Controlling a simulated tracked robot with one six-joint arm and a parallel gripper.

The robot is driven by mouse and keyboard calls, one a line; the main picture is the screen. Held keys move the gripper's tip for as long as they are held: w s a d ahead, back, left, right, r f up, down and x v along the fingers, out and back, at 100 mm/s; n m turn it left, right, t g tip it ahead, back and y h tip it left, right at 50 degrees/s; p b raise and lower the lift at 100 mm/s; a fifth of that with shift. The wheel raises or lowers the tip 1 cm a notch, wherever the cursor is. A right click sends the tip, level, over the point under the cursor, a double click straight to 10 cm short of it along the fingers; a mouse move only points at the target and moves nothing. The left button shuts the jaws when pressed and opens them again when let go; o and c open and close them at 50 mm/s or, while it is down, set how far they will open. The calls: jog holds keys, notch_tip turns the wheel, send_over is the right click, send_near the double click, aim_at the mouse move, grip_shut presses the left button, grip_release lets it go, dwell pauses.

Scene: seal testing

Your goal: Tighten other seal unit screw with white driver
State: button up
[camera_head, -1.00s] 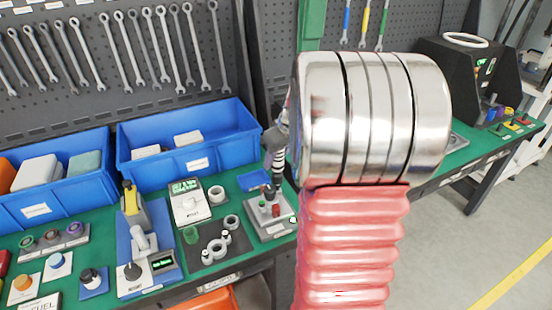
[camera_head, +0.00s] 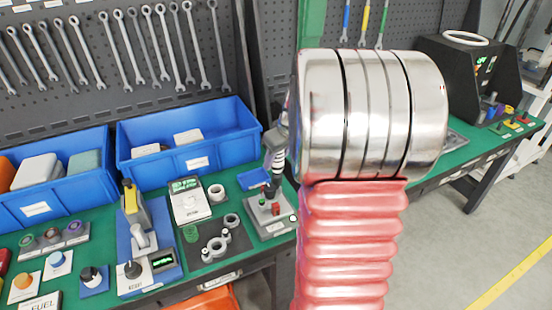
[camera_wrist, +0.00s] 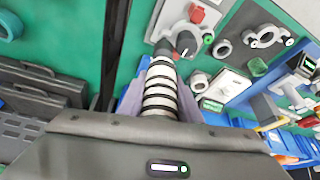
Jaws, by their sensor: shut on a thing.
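The white driver (camera_wrist: 160,88), with dark rings around its handle, is held in my gripper (camera_wrist: 158,98). Its far end points at the grey seal unit (camera_wrist: 178,12) and ends beside a dark round part there. In the head view the white driver (camera_head: 276,160) stands nearly upright over the seal unit (camera_head: 272,228), which carries red parts and a small green light. My arm hides most of my gripper there. The driver covers its own tip and the screw, so I cannot tell whether they touch.
Left of the seal unit is a dark tray (camera_head: 222,246) with metal rings, and a white display device (camera_head: 190,203). A blue bin (camera_head: 150,172) stands behind. A blue stand with a yellow-topped lever (camera_head: 130,198) is farther left. The bench's front edge is close to the unit.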

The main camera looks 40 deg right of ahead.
jog(key=shift+f, duration=1.1)
dwell(4.2)
jog(key=shift+r, duration=0.1)
jog(key=shift+r, duration=2.5)
jog(key=shift+s, duration=0.1)
